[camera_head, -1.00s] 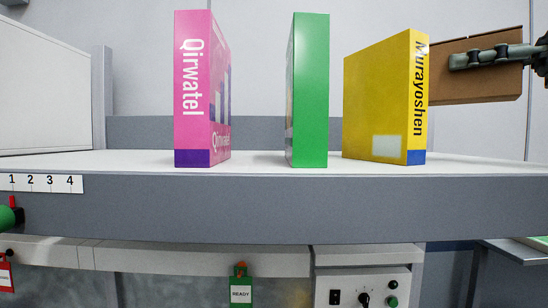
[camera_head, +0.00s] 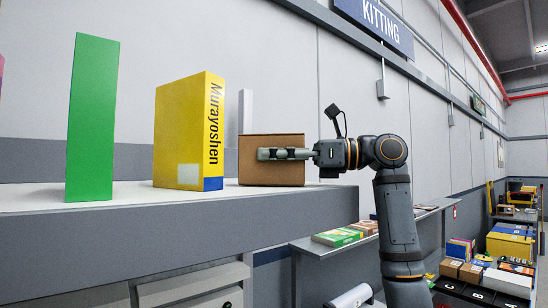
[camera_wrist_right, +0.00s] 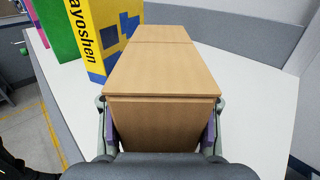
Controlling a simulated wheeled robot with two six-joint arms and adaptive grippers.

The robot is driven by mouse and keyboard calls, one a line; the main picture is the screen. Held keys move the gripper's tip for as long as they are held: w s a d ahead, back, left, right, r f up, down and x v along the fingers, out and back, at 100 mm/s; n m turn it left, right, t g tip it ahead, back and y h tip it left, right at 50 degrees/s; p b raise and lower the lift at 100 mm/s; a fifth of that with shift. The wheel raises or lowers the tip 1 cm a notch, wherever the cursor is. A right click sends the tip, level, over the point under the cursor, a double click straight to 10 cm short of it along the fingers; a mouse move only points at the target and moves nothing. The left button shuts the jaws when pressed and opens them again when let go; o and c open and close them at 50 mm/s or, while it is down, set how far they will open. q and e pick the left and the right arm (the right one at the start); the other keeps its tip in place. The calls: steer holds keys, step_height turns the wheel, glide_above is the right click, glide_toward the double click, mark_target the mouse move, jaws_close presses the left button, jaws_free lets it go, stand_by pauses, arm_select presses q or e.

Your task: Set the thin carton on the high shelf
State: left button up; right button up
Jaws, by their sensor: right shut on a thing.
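The brown carton (camera_head: 272,178) is at the right end of the high white-topped shelf (camera_head: 130,207), just right of the yellow Murayoshen box. Its bottom edge appears level with the shelf top; I cannot tell for certain whether it touches. My right gripper (camera_head: 286,153) is shut on the carton from the right. In the right wrist view the carton (camera_wrist_right: 165,70) lies between both fingers of the right gripper (camera_wrist_right: 163,135) and stretches away over the white surface. My left gripper is not in view.
The yellow box (camera_head: 190,130) and a green box (camera_head: 93,120) stand upright left of the carton; a pink box (camera_wrist_right: 22,5) shows in the wrist view. A narrow white upright (camera_head: 245,112) is behind. White surface right of the carton (camera_wrist_right: 255,90) is clear.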

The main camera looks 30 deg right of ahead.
steer(key=shift+w, duration=0.15)
steer(key=shift+f, duration=0.1)
steer(key=shift+f, duration=0.15)
steer(key=o, duration=1.4)
steer(key=shift+o, duration=0.6)
